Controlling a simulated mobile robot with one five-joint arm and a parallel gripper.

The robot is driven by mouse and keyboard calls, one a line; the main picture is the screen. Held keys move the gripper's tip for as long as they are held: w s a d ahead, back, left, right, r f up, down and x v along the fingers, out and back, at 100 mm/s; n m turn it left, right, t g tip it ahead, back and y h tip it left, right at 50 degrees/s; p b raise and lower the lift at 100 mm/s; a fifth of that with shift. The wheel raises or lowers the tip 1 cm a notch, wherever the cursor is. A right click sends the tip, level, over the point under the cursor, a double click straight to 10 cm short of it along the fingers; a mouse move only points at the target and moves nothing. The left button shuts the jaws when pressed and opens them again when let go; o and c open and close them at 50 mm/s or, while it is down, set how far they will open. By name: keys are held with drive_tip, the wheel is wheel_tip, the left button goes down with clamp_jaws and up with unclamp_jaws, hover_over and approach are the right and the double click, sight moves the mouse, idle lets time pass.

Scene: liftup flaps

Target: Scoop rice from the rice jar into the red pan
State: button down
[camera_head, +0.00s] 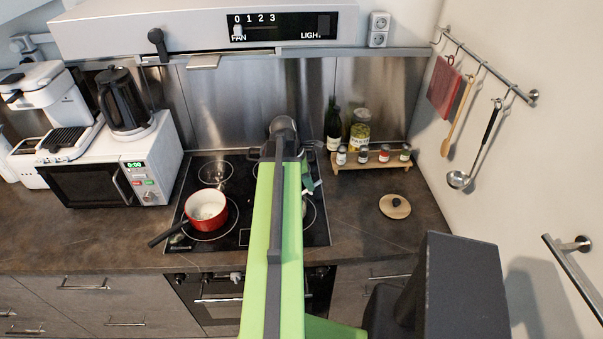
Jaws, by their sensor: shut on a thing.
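The red pan (207,222) stands on the left part of the black hob, with its dark handle pointing to the lower left. Its inside looks pale; I cannot tell whether rice lies in it. My green arm reaches over the right part of the hob. Only a small part of my gripper (308,187) shows beside the arm, right of the pan and apart from it. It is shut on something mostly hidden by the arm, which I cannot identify. I cannot make out the rice jar. A round wooden lid with a dark knob (395,206) lies on the right counter.
A small rack (372,163) with several spice jars stands at the back right, before a dark bottle (332,124) and a yellow-green jar (359,130). A microwave (112,170) stands left. A ladle (459,179) hangs on the right wall. The front left counter is clear.

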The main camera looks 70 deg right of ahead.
drive_tip(key=shift+s+d+f+t+y, duration=0.3)
drive_tip(key=shift+s+f+t, duration=0.05)
drive_tip(key=shift+s+t, duration=0.35)
drive_tip(key=shift+t, duration=0.7)
drive_tip(key=r+p, duration=0.1)
drive_tip(key=s+r+p, duration=0.1)
drive_tip(key=r+p, duration=0.2)
drive_tip(key=p, duration=0.1)
drive_tip(key=shift+s+d+r, duration=0.2)
drive_tip(key=shift+d+r, duration=0.1)
drive_tip(key=shift+r, duration=0.05)
drive_tip(key=s+d+r+t+y, duration=0.2)
drive_tip(key=s+t, duration=0.3)
drive_tip(key=shift+s+r+t+y, duration=0.3)
drive_tip(key=shift+s+r, duration=0.05)
drive_tip(key=shift+r, duration=0.05)
drive_tip(key=shift+f, duration=0.1)
wheel_tip(320, 180, down, 4)
drive_tip(key=b, duration=0.3)
drive_tip(key=shift+s+b, duration=0.15)
drive_tip(key=shift+b, duration=0.25)
